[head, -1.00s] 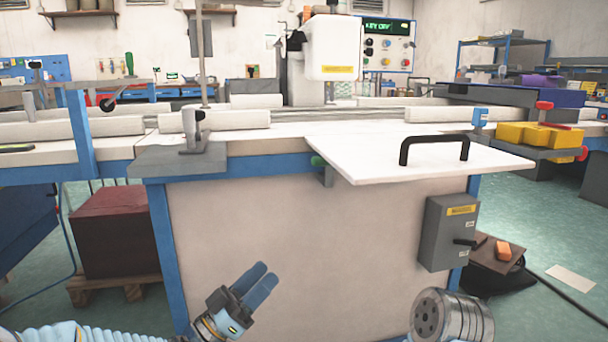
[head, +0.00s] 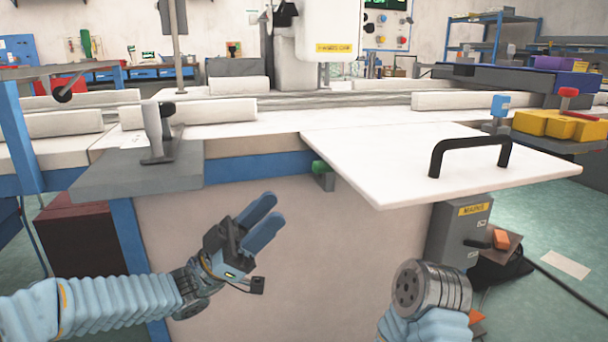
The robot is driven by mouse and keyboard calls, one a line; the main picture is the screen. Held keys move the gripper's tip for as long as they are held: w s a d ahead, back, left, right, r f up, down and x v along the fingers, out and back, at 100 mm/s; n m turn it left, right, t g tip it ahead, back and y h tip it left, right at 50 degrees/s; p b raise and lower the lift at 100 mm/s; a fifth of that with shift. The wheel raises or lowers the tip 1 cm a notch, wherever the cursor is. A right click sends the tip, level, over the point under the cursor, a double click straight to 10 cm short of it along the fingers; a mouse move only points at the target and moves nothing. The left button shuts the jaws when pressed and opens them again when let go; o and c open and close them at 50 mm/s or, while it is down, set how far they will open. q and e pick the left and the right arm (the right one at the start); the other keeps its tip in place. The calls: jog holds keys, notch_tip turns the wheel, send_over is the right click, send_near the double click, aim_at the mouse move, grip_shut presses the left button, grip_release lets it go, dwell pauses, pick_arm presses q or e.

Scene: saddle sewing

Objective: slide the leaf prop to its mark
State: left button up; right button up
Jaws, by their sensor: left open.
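The white leaf (head: 400,165) with a black handle (head: 470,152) stands out level from the front of the bench. Under its left edge is a grey bracket with a green knob (head: 320,168), which looks like the leaf prop; most of it is hidden under the leaf. I cannot make out a mark. My left gripper (head: 275,208) is open and empty, in front of the bench panel, below and left of the green knob and apart from it. My right arm ends in a bare metal cylinder (head: 432,288) below the leaf; no fingers show on it.
A grey mains box (head: 460,232) is on the bench front below the leaf. A grey plate with a clamp (head: 158,135) sits at the bench's left corner. Yellow blocks (head: 560,124) stand right of the leaf. The panel between my arms is clear.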

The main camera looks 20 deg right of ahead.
aim_at(319, 172)
pick_arm(q)
jog(key=x, duration=0.9)
jog(key=shift+c, duration=0.3)
grip_shut()
